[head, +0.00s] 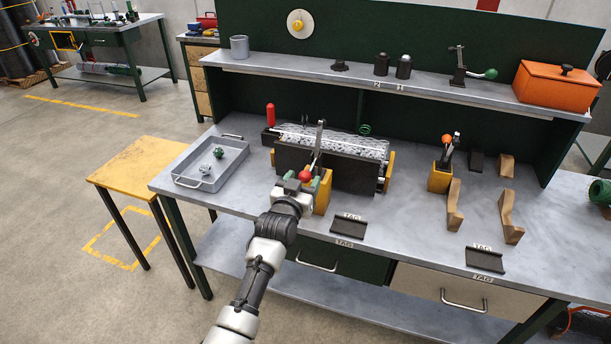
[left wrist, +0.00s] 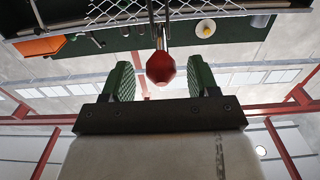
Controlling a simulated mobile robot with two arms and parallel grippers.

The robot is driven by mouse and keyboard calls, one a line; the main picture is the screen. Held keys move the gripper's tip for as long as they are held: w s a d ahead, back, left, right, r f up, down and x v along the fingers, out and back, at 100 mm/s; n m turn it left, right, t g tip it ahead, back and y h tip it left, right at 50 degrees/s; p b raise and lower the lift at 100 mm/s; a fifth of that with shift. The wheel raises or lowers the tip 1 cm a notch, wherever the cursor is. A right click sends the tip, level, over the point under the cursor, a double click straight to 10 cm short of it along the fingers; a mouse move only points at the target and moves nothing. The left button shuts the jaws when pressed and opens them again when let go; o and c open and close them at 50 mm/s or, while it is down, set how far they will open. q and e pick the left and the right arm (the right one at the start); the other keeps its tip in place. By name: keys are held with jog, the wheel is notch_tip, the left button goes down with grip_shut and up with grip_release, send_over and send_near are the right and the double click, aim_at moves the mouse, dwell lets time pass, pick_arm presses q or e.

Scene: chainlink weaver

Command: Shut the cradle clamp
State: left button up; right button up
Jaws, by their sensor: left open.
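The cradle (head: 335,168) is a long dark trough with yellow ends, holding a grey wire mesh (head: 345,145), on the bench. A metal clamp lever (head: 319,140) stands up at its front, above a yellow block (head: 323,192). A red ball knob (head: 305,176) sits at the front of the clamp. My left gripper (head: 301,181) is at the knob, its green fingers open on either side. In the left wrist view the red knob (left wrist: 160,68) lies between the spread fingers, with gaps on both sides. My right gripper is not in view.
A yellow holder (head: 439,180) with tools and wooden pieces (head: 509,216) stand to the right. Dark tag stands (head: 348,228) line the front edge.

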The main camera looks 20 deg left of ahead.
pick_arm(q)
jog(key=shift+w, duration=1)
jog(key=shift+c, duration=0.4)
grip_shut()
